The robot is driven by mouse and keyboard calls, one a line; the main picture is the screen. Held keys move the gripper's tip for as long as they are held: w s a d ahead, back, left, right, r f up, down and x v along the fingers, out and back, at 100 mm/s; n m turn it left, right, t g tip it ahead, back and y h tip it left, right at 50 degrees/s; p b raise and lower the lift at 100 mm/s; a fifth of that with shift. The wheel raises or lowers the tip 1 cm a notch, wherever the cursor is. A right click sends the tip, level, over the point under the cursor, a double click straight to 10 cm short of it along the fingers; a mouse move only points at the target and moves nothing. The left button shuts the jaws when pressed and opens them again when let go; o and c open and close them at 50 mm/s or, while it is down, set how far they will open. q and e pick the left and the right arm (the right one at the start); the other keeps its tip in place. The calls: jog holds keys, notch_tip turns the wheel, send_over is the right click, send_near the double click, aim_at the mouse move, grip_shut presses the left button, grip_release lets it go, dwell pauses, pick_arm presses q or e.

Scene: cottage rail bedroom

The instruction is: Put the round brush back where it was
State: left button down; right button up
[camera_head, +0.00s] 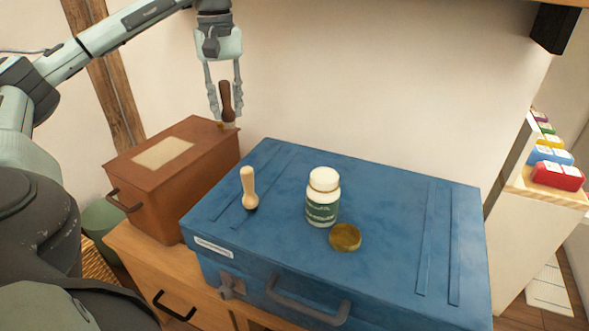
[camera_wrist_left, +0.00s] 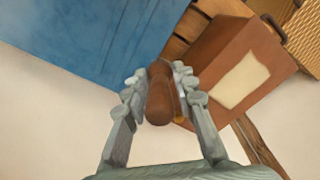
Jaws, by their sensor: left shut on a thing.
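My left gripper (camera_head: 226,105) is shut on the round brush (camera_head: 226,95), which has a dark brown handle and a pale lower end. It holds the brush roughly upright, handle up, by the far right corner of the brown box (camera_head: 190,160). I cannot tell whether the brush touches the box. In the left wrist view the brown handle (camera_wrist_left: 160,92) lies between the two fingers, and its lower end is hidden. My right gripper is not in view.
A white jar with a green label (camera_head: 322,198) and a round gold lid (camera_head: 345,237) stand on the blue case. The case's right side is clear. A wall rises behind. A shelf with coloured boxes (camera_head: 557,175) is at the right.

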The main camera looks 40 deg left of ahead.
pick_arm(q)
jog(key=w+d+f, duration=0.2)
jog(key=d, duration=0.1)
jog(key=w+d+f, duration=0.2)
jog(key=d, duration=0.1)
jog(key=w+d+f, duration=0.3)
jog(key=shift+p, duration=0.4)
notch_tip(320, 180, down, 4)
jog(key=shift+r, duration=0.1)
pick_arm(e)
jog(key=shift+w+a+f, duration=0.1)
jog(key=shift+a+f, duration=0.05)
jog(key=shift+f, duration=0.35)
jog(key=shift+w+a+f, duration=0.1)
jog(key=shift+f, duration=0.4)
pick_arm(q)
jog(key=shift+f, duration=0.2)
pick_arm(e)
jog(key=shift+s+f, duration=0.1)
pick_arm(q)
jog(key=c, duration=1.7)
grip_release()
jog(key=o, duration=0.5)
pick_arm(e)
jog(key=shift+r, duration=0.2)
